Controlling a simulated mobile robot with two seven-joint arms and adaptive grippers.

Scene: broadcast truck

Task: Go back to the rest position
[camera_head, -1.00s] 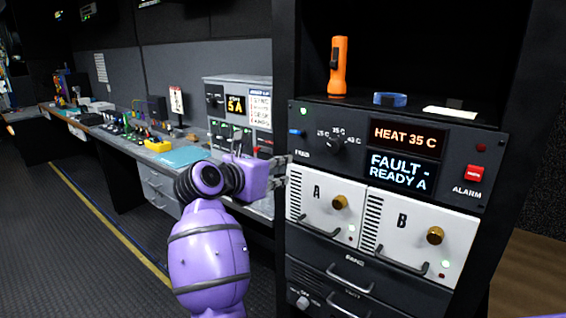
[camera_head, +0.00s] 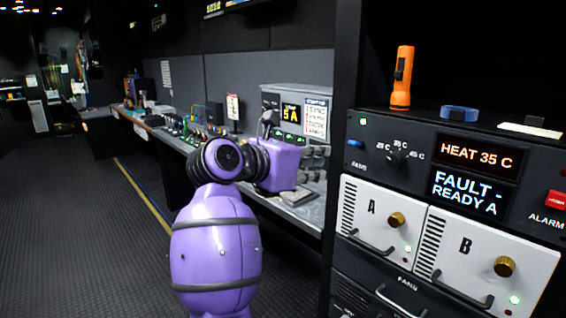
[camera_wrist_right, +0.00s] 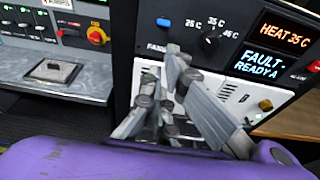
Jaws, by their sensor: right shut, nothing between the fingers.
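My right gripper (camera_head: 316,165) is at the end of my purple arm in the head view, in front of the desk and left of the rack. In the right wrist view the grey gripper fingers (camera_wrist_right: 182,68) are shut with nothing between them. There they overlap the picture of the rack's front, and I see no clear contact. My left gripper is in neither view now.
The equipment rack (camera_head: 405,160) at the right has modules A (camera_head: 375,215) and B (camera_head: 475,255) with protruding handles. An orange flashlight (camera_head: 402,78) stands on its shelf, beside a blue ring (camera_head: 459,113). A long desk (camera_head: 165,135) runs back leftward. The left floor is clear.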

